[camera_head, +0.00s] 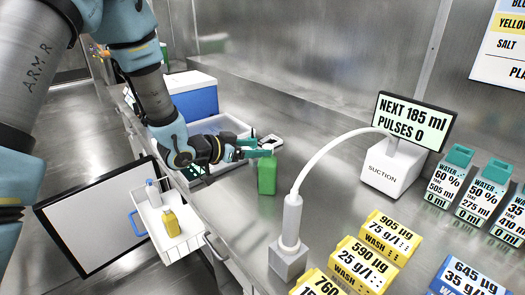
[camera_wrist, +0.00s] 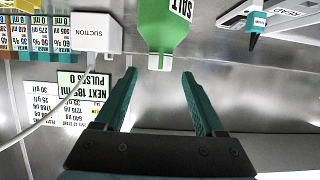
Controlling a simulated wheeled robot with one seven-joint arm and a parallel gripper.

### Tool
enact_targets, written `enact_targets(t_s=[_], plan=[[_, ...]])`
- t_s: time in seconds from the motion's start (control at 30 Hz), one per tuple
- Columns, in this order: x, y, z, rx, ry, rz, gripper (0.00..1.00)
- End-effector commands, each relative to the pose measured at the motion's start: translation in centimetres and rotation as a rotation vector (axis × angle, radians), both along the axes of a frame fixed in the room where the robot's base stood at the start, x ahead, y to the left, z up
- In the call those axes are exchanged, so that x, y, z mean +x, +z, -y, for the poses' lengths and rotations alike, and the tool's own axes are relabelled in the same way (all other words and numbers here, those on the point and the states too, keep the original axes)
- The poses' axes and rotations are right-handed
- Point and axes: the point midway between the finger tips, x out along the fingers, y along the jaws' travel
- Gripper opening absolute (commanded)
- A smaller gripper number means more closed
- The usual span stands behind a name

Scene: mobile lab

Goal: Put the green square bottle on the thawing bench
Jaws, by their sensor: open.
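The green square bottle (camera_head: 267,177) stands upright on the steel bench, near its front edge in the head view. In the wrist view the green bottle (camera_wrist: 165,25) shows upside down at the top, with a SALT label and a pale cap. My gripper (camera_head: 264,148) is at the bottle's top in the head view, its teal fingers spread. In the wrist view my gripper (camera_wrist: 159,75) is open and empty, with the bottle beyond the fingertips and roughly in line with the gap. I cannot pick out a thawing bench in these frames.
A suction stand (camera_head: 390,170) with a white hose and an upright nozzle (camera_head: 290,235) stands right of the bottle. Yellow wash blocks (camera_head: 395,237) and water bottles (camera_head: 482,190) are further right. A blue and white box (camera_head: 193,98) is behind my gripper. A white caddy (camera_head: 170,225) holds two small bottles.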

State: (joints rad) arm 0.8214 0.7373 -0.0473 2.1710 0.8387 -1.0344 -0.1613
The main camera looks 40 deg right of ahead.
Motion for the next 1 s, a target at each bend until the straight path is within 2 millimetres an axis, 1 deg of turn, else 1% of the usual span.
enact_targets(t_s=[0.03, 0.1, 0.23, 0.33, 0.5, 0.73, 0.8, 0.87, 0.93, 0.97, 1.0], plan=[[0.3, 0.2, -1.2, -0.002, 0.005, 0.001, 0.71], [0.2, 0.7, -2.6, -0.002, 0.004, 0.000, 0.71], [0.4, 1.6, -5.1, -0.001, 0.004, 0.001, 0.71], [0.5, 2.2, -6.5, -0.001, 0.003, 0.001, 0.71], [0.4, 2.8, -7.8, -0.001, 0.001, -0.001, 0.71], [0.4, 2.9, -8.0, -0.001, 0.000, -0.001, 0.71], [0.7, 2.9, -8.2, 0.005, 0.010, 0.003, 0.71], [1.8, 2.9, -8.8, 0.024, 0.047, 0.012, 0.71], [4.3, 2.7, -10.5, 0.079, 0.138, 0.030, 0.71], [5.7, 2.6, -11.7, 0.112, 0.193, 0.038, 0.71], [7.9, 2.4, -13.7, 0.167, 0.280, 0.045, 0.71]])
